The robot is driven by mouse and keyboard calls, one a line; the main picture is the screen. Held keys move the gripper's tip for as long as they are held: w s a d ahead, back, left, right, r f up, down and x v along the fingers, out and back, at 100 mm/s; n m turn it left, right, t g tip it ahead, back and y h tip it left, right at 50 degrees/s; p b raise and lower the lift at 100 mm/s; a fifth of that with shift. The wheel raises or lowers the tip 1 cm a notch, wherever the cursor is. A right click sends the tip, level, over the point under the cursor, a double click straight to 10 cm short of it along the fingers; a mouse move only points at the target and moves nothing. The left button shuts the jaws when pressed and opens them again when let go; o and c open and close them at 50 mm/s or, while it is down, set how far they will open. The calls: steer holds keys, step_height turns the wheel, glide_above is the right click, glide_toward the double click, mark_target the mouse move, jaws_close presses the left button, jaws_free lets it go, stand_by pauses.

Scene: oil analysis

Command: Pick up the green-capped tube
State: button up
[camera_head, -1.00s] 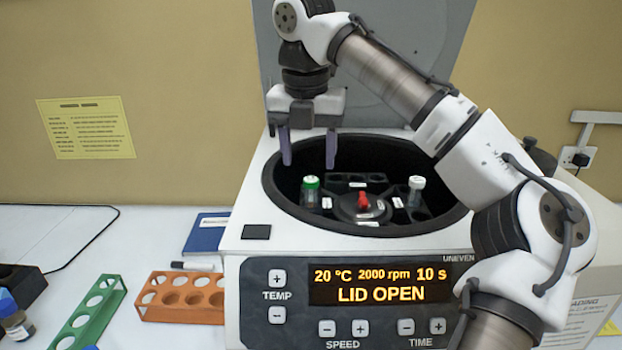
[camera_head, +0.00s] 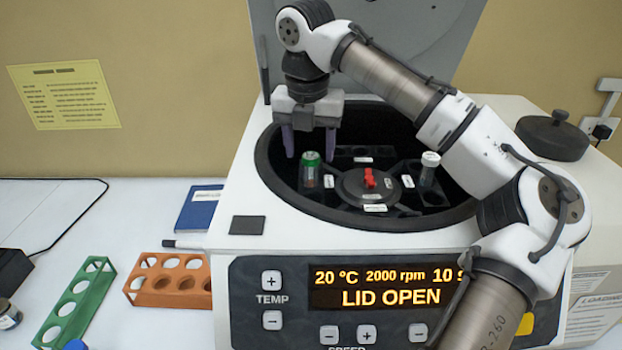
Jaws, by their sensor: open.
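The green-capped tube (camera_head: 311,169) stands upright in the left side of the rotor inside the open centrifuge (camera_head: 250,192). My gripper (camera_head: 309,156) is open, its two purple fingers pointing down over the bowl. The gripper holds nothing. A white-capped tube (camera_head: 430,168) stands in the right side of the rotor. The red knob (camera_head: 370,178) is at the rotor's centre.
The raised lid (camera_head: 400,35) stands behind my arm. The bowl's rim surrounds the tubes. An orange rack (camera_head: 165,299) and a green rack (camera_head: 77,302) stand on the bench at left, near a blue book (camera_head: 200,208). The panel reads LID OPEN.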

mark_target(311, 156)
steer(key=shift+w+d+f+b, duration=0.1)
steer(key=shift+w+f+b, duration=0.15)
steer(key=shift+f+b, duration=0.6)
steer(key=shift+w+d+f+b, duration=0.1)
steer(key=shift+w+f+b, duration=0.1)
steer(key=shift+f+b, duration=0.6)
steer(key=shift+w+f+b, duration=0.25)
steer(key=shift+f+b, duration=0.4)
steer(key=shift+f, duration=0.35)
steer(key=shift+c, duration=0.5)
steer(key=c, duration=1)
